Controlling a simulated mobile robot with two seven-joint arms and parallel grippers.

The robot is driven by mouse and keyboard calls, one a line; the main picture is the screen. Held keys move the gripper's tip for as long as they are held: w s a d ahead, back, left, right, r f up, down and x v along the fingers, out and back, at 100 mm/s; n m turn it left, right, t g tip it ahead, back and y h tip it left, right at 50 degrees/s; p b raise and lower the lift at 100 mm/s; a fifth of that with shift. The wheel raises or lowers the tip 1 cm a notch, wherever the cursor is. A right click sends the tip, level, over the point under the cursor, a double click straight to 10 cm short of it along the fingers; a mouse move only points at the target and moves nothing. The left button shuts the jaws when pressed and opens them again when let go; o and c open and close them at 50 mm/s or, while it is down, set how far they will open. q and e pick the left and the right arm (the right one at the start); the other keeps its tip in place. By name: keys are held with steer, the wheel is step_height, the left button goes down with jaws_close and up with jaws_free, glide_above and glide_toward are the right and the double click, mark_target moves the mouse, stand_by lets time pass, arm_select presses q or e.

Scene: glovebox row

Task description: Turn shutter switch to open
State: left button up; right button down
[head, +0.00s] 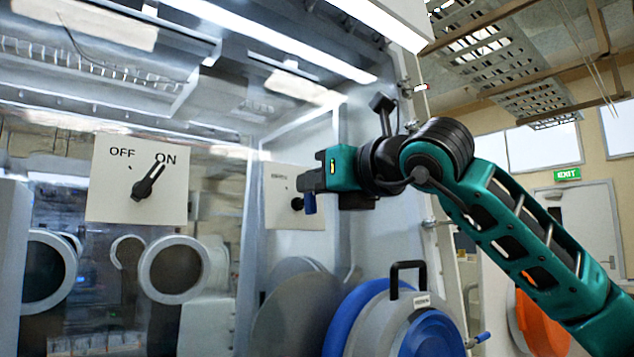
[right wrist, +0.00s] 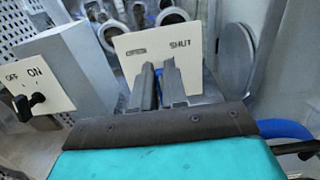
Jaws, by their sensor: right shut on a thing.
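The shutter switch is on a cream panel (head: 279,216) at the centre of the head view, with a dark knob (head: 297,203) and a blue handle (head: 309,204). In the right wrist view its panel (right wrist: 126,47) reads "SHUT" at the right; the small left label is hard to read. My right gripper (head: 311,181) is at the panel, shut on the blue handle. Its two grey fingers (right wrist: 159,80) show a sliver of blue between them. The fingers hide most of the switch, so I cannot tell which label it points to. My left gripper is not in view.
An OFF/ON switch panel (head: 112,190) stands to the left, its black knob (head: 149,183) pointing toward ON. Below the right gripper is a round blue and grey port (head: 372,318) with a black handle (head: 408,265). Glove ports (head: 172,268) line the glovebox at left.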

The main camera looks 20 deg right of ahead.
stand_by(0.4)
steer(key=shift+s+a+f+n+g+y+b, duration=0.1)
steer(key=shift+a+n+g+y+b, duration=0.1)
steer(key=shift+n, duration=1.05)
steer(key=shift+s+a+n+g+y+b, duration=0.1)
steer(key=shift+a+n+y, duration=0.05)
steer(key=shift+n, duration=1.15)
steer(key=shift+s+a+f+n+g+y+b, duration=0.1)
steer(key=shift+a+n+y+b, duration=0.1)
steer(key=shift+n, duration=1.05)
steer(key=c, duration=1.2)
jaws_free()
steer(key=shift+o, duration=0.2)
